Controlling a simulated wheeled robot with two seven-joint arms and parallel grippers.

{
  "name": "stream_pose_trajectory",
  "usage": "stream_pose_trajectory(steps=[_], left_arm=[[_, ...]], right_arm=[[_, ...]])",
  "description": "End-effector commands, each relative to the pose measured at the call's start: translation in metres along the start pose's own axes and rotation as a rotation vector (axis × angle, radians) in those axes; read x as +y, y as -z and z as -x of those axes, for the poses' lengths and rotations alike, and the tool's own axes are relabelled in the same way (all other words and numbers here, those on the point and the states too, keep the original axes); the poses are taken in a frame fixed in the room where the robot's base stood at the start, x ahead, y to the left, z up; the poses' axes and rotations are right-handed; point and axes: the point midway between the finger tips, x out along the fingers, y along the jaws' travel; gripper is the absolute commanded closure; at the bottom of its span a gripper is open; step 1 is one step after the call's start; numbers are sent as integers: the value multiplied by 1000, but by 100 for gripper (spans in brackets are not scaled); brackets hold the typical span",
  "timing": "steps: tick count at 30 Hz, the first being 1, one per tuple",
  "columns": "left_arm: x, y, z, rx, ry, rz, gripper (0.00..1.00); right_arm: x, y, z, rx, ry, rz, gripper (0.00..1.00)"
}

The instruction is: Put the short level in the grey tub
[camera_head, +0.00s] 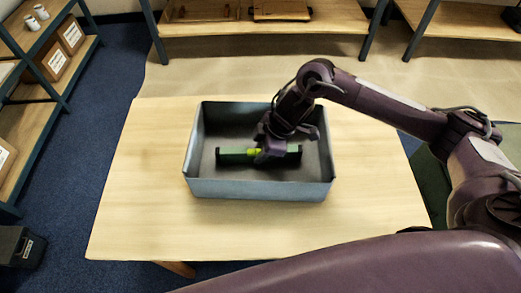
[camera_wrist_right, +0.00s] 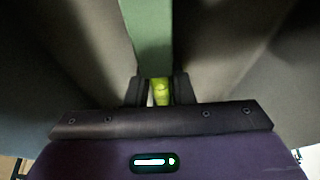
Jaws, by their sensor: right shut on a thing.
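The short level (camera_head: 236,156) is a green bar with dark end caps and a yellow-green vial near its middle. It lies roughly level inside the grey tub (camera_head: 258,188), across its width. I cannot tell whether it touches the tub's floor. My right gripper (camera_head: 268,153) reaches down into the tub and is shut on the level near its middle, hiding part of it. In the right wrist view the level (camera_wrist_right: 148,35) runs up from between the two dark fingers (camera_wrist_right: 161,92), with the vial between them. My left gripper is not in view.
The tub stands on a light wooden table (camera_head: 140,200) with clear surface around it. Shelves with boxes (camera_head: 55,62) and white cups (camera_head: 32,22) are at the left. Wooden shelving (camera_head: 335,18) runs along the back.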

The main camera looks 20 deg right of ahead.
Motion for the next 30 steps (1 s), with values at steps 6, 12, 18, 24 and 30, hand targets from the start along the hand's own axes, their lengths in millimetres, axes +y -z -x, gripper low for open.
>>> stream_pose_trajectory(steps=[6, 12, 18, 24, 30], left_arm=[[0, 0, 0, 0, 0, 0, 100], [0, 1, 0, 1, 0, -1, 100], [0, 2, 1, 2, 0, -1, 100], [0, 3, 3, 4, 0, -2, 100], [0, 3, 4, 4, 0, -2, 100]], right_arm=[[0, -1, -1, 0, 0, 0, 57], [0, 0, -1, 0, 0, 0, 57], [1, 1, 8, 1, -2, 0, 57], [1, 1, 46, 1, -5, 2, 57], [1, 1, 88, 1, -4, 1, 57]])
